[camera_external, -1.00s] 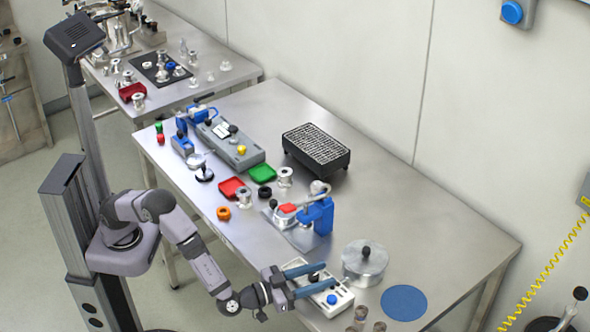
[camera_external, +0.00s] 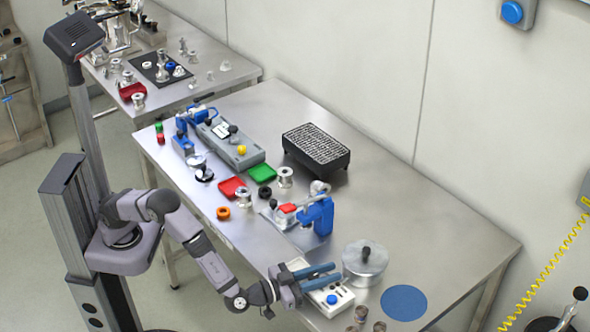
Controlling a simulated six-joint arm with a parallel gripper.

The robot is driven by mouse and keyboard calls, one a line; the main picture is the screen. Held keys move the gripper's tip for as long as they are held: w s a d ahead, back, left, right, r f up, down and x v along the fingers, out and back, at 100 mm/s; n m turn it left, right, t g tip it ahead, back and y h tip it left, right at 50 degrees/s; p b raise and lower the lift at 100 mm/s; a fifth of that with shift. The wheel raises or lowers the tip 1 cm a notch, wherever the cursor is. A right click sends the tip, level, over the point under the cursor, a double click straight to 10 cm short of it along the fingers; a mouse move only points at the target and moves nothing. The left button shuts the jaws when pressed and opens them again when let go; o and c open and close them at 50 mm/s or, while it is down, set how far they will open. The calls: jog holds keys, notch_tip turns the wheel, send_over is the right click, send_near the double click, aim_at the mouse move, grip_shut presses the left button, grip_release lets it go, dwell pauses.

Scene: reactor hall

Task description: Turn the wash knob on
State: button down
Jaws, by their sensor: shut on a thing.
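A white control box (camera_external: 343,305) lies near the front edge of the table at the lower right. A blue knob (camera_external: 333,299) shows on its right part, clear of my fingers. My gripper (camera_external: 335,272) reaches over the box from the left, its two blue-grey fingers close together and nearly parallel. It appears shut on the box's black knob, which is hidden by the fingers. No label can be read, so I cannot tell the knob's setting.
A lidded metal pot (camera_external: 365,264) stands just right of my fingertips. A blue disc (camera_external: 403,303) lies farther right. A blue clamp device (camera_external: 317,216) stands behind the gripper. Small metal pieces (camera_external: 361,313) stand near the front edge. The right end of the table is clear.

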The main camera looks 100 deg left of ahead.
jog(key=shift+m+h, duration=0.3)
jog(key=shift+h, duration=0.2)
jog(key=m+t+h+b, duration=0.1)
jog(key=h, duration=0.1)
jog(key=d+m+t+h+b, duration=0.1)
jog(key=m+h+b, duration=0.1)
jog(key=shift+w+f+h, duration=0.2)
jog(key=shift+h, duration=0.1)
jog(key=shift+d+r+m+h+b, duration=0.1)
jog(key=shift+d+m+h+b, duration=0.1)
jog(key=shift+m+h+b, duration=0.5)
jog(key=shift+d+r+m+h+b, duration=0.15)
jog(key=shift+m+h+b, duration=0.25)
jog(key=shift+h, duration=0.5)
jog(key=c, duration=1.5)
grip_release()
jog(key=shift+d, duration=0.1)
jog(key=shift+s+b, duration=0.6)
jog(key=shift+s, duration=3.05)
